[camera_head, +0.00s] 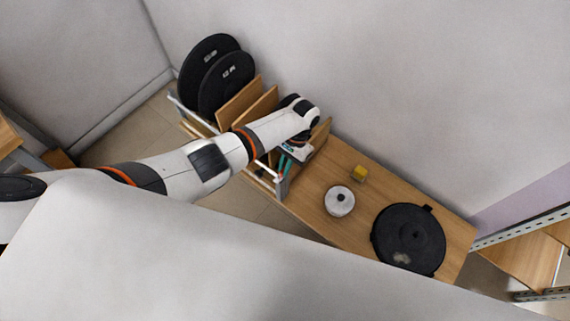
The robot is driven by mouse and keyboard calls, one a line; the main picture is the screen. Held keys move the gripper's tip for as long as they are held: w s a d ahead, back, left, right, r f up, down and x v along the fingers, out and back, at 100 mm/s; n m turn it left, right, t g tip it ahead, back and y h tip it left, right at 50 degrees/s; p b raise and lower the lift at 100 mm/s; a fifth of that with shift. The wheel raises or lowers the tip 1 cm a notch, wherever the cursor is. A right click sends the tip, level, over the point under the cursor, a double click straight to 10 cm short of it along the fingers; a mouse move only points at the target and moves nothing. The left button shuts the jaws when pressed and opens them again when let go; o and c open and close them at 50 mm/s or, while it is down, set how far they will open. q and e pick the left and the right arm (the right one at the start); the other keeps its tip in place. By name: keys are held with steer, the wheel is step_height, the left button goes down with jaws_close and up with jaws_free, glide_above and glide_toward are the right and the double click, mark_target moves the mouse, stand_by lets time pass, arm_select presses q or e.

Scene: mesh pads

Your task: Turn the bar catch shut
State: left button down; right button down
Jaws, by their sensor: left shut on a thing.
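My left arm reaches in from the left to the near right end of the rack. My left gripper (283,170) points down there, with teal parts showing at its fingers, and it is shut on the bar catch. The catch itself is mostly hidden by the gripper and too small to make out, so I cannot tell how far it is turned. The rack (282,188) has a light metal frame with upright wooden dividers. My right gripper is not in view.
Two black round pads (226,82) stand upright at the rack's left end. A wall stands close behind.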

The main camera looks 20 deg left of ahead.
arm_select(q)
steer(key=c, duration=1.5)
jaws_free()
steer(key=v, duration=1.2)
